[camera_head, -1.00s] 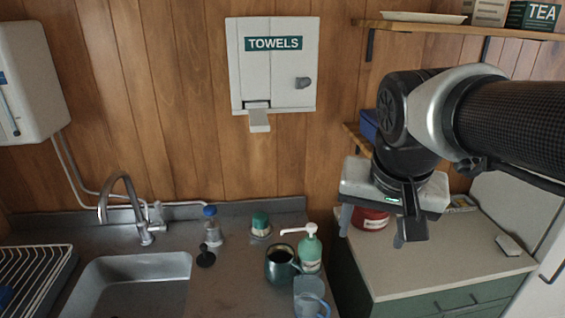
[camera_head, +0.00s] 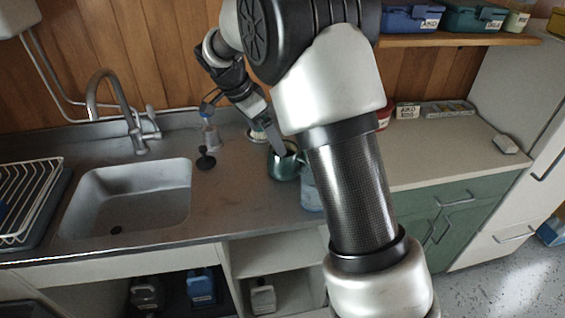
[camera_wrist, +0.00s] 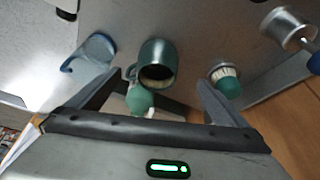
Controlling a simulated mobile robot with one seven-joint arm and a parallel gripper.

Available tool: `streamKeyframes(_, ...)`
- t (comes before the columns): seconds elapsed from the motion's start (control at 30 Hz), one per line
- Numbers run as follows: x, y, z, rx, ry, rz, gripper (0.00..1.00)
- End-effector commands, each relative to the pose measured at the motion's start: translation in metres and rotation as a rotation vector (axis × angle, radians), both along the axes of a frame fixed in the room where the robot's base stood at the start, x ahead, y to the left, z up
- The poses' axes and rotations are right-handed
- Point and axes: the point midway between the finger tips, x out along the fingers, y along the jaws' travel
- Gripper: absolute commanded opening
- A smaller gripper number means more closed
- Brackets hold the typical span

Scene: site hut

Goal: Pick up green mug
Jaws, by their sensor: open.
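The green mug (camera_head: 284,168) stands on the counter right of the sink, partly covered by my arm and a finger in the head view. In the wrist view the mug (camera_wrist: 158,62) shows its dark opening, with its handle toward the left. My gripper (camera_wrist: 158,82) is open, its two fingers spread to either side of the mug in that view. In the head view my gripper (camera_head: 246,122) is partly hidden by my arm, and one finger overlaps the mug's rim. I cannot tell whether it touches.
A blue, see-through cup (camera_head: 311,196) stands close to the mug's right. A green soap dispenser (camera_wrist: 139,98) is beside the mug.

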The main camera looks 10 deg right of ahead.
Motion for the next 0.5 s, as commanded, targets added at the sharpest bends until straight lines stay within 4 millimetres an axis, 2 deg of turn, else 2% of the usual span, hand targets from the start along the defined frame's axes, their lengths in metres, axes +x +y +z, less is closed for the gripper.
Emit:
streamKeyframes(0.1,0.003,-0.011,-0.027,0.000,0.004,-0.002,0.98)
streamKeyframes(0.3,0.009,-0.023,-0.061,0.001,0.003,0.001,0.98)
streamKeyframes(0.5,0.011,-0.028,-0.074,0.002,0.001,0.001,0.98)
